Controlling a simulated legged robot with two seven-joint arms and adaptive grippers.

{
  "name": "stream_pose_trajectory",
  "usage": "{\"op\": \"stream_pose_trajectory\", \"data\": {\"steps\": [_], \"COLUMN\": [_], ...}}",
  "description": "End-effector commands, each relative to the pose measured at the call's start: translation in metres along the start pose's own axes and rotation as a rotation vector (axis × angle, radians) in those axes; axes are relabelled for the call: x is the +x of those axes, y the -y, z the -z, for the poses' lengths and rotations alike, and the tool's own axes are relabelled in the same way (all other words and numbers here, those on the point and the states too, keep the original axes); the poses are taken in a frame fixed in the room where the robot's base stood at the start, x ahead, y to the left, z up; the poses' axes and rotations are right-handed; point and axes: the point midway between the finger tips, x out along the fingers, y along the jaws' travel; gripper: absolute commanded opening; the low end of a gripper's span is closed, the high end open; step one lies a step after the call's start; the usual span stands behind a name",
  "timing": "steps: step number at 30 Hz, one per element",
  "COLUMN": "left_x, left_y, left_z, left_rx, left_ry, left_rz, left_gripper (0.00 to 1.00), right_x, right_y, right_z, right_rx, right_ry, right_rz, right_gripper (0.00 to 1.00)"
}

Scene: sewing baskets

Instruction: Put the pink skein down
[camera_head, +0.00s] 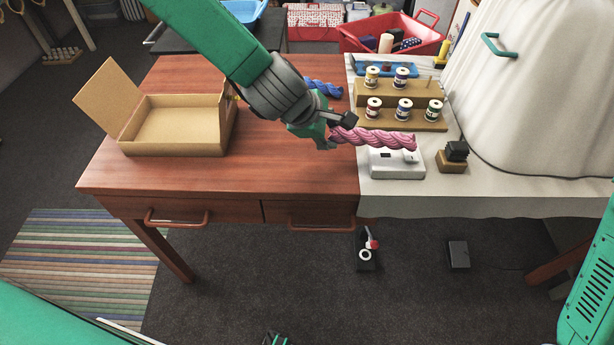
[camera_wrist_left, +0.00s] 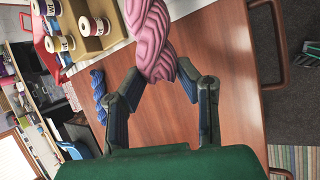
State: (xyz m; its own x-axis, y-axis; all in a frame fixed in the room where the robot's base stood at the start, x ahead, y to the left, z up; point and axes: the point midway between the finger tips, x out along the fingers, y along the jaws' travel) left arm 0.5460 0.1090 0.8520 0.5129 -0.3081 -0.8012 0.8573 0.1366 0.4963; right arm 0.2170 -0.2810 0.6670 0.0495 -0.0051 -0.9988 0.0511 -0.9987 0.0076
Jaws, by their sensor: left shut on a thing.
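The pink skein (camera_head: 375,138) is a twisted hank in the head view, lying crosswise over the white scale (camera_head: 398,168) at the right of the wooden table. It covers the back part of the scale; I cannot tell whether it touches it. My left gripper (camera_head: 335,132) is shut on the skein's left end. In the left wrist view the skein (camera_wrist_left: 151,38) extends up from between the fingertips (camera_wrist_left: 160,80). My right gripper is not clearly visible.
An open cardboard box (camera_head: 175,148) stands at the left of the table. A blue skein (camera_head: 324,88) lies behind my left gripper. A wooden rack (camera_head: 415,118) with several thread spools stands behind the scale. The front middle of the table is clear.

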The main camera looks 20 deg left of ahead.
Motion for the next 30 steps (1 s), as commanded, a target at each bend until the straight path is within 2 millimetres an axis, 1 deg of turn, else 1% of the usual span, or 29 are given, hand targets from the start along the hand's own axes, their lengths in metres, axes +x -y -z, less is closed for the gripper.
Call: {"op": "stream_pose_trajectory", "data": {"steps": [1, 3, 5, 8, 11, 12, 15, 18, 21, 24, 30], "left_x": [0.004, 0.007, 0.007, 0.002, -0.009, -0.017, -0.038, -0.057, -0.069, -0.074, -0.074], "left_y": [-0.001, -0.002, 0.0, 0.011, 0.031, 0.041, 0.065, 0.083, 0.092, 0.097, 0.097], "left_z": [-0.007, -0.009, -0.009, -0.007, -0.004, -0.003, -0.001, -0.001, -0.002, -0.002, -0.003], "left_rx": [-0.09, -0.264, -0.412, -0.646, -0.879, -0.968, -1.163, -1.287, -1.354, -1.379, -1.382], "left_ry": [-0.066, -0.178, -0.269, -0.41, -0.553, -0.609, -0.732, -0.806, -0.845, -0.862, -0.864], "left_rz": [-0.043, -0.12, -0.182, -0.277, -0.368, -0.405, -0.485, -0.535, -0.563, -0.575, -0.578], "left_gripper": [0.0, 0.0, 0.0, 0.0, 0.0, 0.0, 0.0, 0.0, 0.0, 0.0, 0.0], "right_x": [0.0, 0.0, 0.0, 0.0, 0.0, 0.0, 0.0, 0.0, 0.0, 0.0, 0.0], "right_y": [0.0, 0.0, 0.0, 0.0, 0.0, 0.0, 0.0, 0.0, 0.0, 0.0, 0.0], "right_z": [0.0, 0.0, 0.0, 0.0, 0.0, 0.0, 0.0, 0.0, 0.0, 0.0, 0.0], "right_rx": [0.0, 0.0, 0.0, 0.0, 0.0, 0.0, 0.0, 0.0, 0.0, 0.0, 0.0], "right_ry": [0.0, 0.0, 0.0, 0.0, 0.0, 0.0, 0.0, 0.0, 0.0, 0.0, 0.0], "right_rz": [0.0, 0.0, 0.0, 0.0, 0.0, 0.0, 0.0, 0.0, 0.0, 0.0, 0.0], "right_gripper": [0.31, 0.31, 0.31, 0.31, 0.31, 0.31, 0.31, 0.31, 0.31, 0.31, 0.31]}}
